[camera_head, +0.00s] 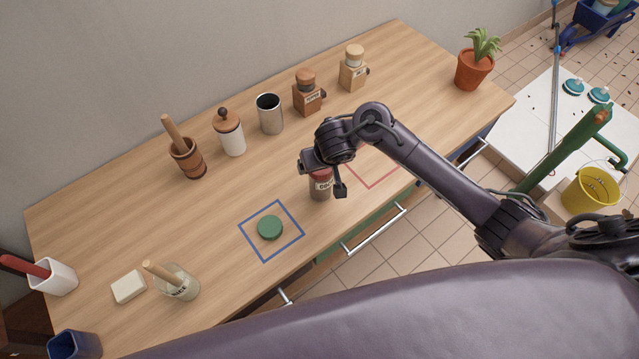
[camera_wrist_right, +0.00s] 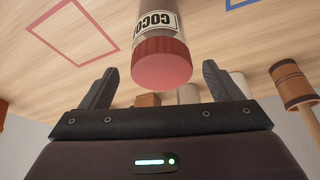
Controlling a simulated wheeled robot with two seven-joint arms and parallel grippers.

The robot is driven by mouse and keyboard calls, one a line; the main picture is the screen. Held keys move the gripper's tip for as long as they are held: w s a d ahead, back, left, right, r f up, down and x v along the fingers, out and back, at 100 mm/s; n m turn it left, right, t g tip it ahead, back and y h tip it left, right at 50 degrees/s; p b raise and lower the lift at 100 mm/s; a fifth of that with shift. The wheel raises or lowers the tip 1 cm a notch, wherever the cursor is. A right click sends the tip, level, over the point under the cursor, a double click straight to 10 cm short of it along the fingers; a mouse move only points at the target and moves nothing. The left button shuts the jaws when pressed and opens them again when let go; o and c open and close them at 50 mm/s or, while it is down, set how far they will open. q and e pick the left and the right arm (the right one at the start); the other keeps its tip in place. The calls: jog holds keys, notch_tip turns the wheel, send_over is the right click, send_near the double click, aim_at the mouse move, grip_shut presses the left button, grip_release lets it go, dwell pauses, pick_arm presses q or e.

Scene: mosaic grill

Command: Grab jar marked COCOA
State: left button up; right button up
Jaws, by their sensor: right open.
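The COCOA jar (camera_head: 319,186) stands upright on the wooden counter, between the blue square outline and the red square outline. It is a greyish jar with a red lid and a white label. In the right wrist view the COCOA jar (camera_wrist_right: 160,55) shows its red lid toward the camera and its label upside down. My right gripper (camera_head: 323,181) is over the jar. Its two fingers (camera_wrist_right: 161,82) are open, one on each side of the lid in the picture, with gaps between; nothing is held. The right arm hides part of the jar in the head view. My left gripper is not in view.
A green disc (camera_head: 270,228) lies inside the blue square outline (camera_head: 243,229). A steel cup (camera_head: 269,114), a lidded white jar (camera_head: 230,133), a mortar (camera_head: 187,158) and two wooden grinders stand behind. A glass jar (camera_head: 178,284) is front left. The counter around the COCOA jar is clear.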

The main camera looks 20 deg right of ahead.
jog(key=x, duration=0.5)
jog(key=shift+s+a+f+b, duration=0.1)
jog(key=shift+s+f+b, duration=0.1)
jog(key=shift+b, duration=0.2)
jog(key=shift+c, duration=0.5)
jog(key=shift+w, duration=0.1)
jog(key=c, duration=1.6)
